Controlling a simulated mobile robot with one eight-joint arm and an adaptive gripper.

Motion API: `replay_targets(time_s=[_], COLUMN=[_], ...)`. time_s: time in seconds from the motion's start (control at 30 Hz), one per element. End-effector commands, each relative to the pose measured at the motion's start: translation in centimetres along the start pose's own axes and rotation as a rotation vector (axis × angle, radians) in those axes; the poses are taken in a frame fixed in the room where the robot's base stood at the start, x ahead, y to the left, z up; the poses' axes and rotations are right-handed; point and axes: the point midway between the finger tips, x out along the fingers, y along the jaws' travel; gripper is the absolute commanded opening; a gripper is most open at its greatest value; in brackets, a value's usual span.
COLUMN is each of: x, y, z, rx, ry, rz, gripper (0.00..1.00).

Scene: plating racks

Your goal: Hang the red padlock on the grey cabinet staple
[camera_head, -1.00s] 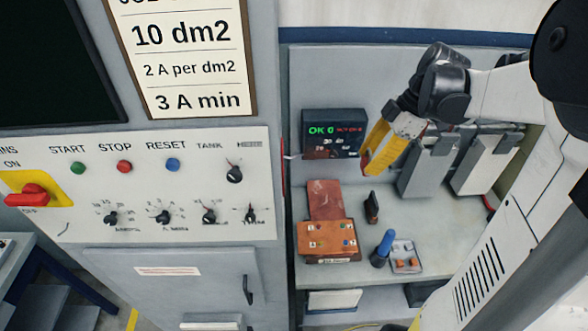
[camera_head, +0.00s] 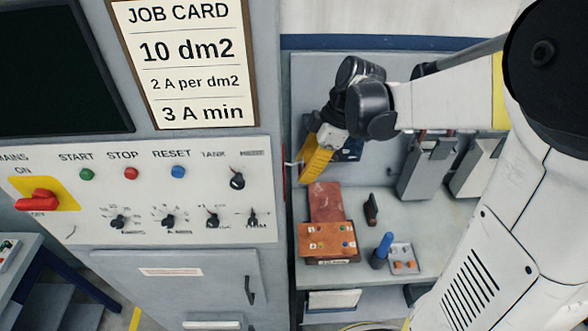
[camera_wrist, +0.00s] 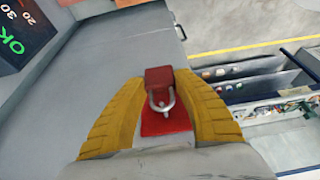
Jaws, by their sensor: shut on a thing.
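My gripper (camera_head: 312,168) (camera_wrist: 160,84) has yellow fingers. It is shut on the red padlock (camera_wrist: 159,76), whose red body sits between the fingertips in the wrist view. Its metal shackle (camera_wrist: 163,103) points down the picture, toward the palm. A flat red patch (camera_wrist: 166,124) lies below the shackle; I cannot tell whether it belongs to the padlock. In the head view the padlock is not distinguishable. The grey cabinet (camera_head: 262,100) stands left of my gripper. A small pale staple (camera_head: 293,163) juts from its right side beside a red strip, close to my fingers.
An orange box (camera_head: 327,240), a dark small object (camera_head: 371,209), a blue-handled tool (camera_head: 384,246) and a small tray (camera_head: 403,256) stand on the bench below my gripper. Grey racks (camera_head: 428,165) stand right.

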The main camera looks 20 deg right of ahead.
Motion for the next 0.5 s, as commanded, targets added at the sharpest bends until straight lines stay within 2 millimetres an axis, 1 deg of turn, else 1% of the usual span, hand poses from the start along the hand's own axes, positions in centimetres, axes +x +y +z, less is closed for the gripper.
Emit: replay_targets(time_s=[0.1, 0.17, 0.2, 0.27, 0.5], x=[0.6, 1.1, 1.6, 1.9, 2.1], y=[0.0, 0.0, 0.1, 0.1, 0.0], z=[-1.9, -2.8, -2.2, -2.0, -1.9], rx=[-0.005, -0.004, 0.000, 0.000, 0.000], ry=[0.000, 0.000, 0.000, 0.000, 0.000], rz=[-0.001, -0.001, 0.000, 0.001, 0.000], gripper=[0.04, 0.04, 0.04, 0.04, 0.04])
